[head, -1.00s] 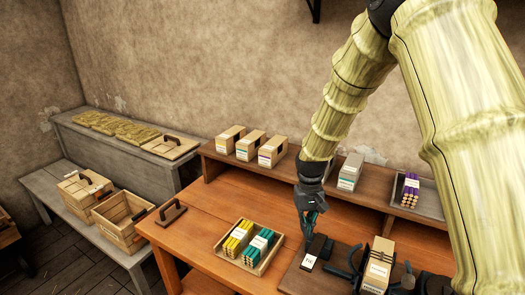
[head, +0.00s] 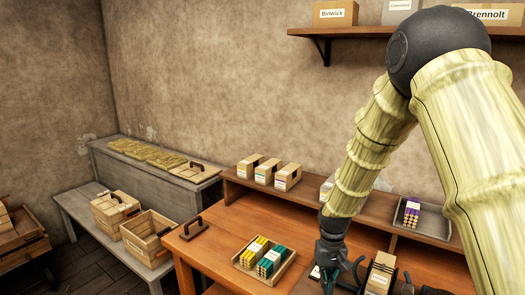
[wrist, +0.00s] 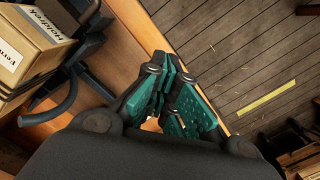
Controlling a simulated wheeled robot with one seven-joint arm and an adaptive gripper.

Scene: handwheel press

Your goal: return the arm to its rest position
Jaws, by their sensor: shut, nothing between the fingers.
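My gripper (head: 328,280) hangs low over the right part of the orange wooden table (head: 215,250) in the head view, with my arm reaching down from the upper right. In the wrist view its teal fingers (wrist: 168,105) are close together and hold nothing. They point down past the table's edge, with the plank floor beyond. The fingertips are near the bottom edge of the head view and partly hard to make out.
A labelled box in a dark press (head: 380,275) stands right of my gripper; it also shows at the left of the wrist view (wrist: 30,50). A tray of yellow and teal bundles (head: 240,265) lies to the left. A raised shelf (head: 265,195) with boxes runs behind.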

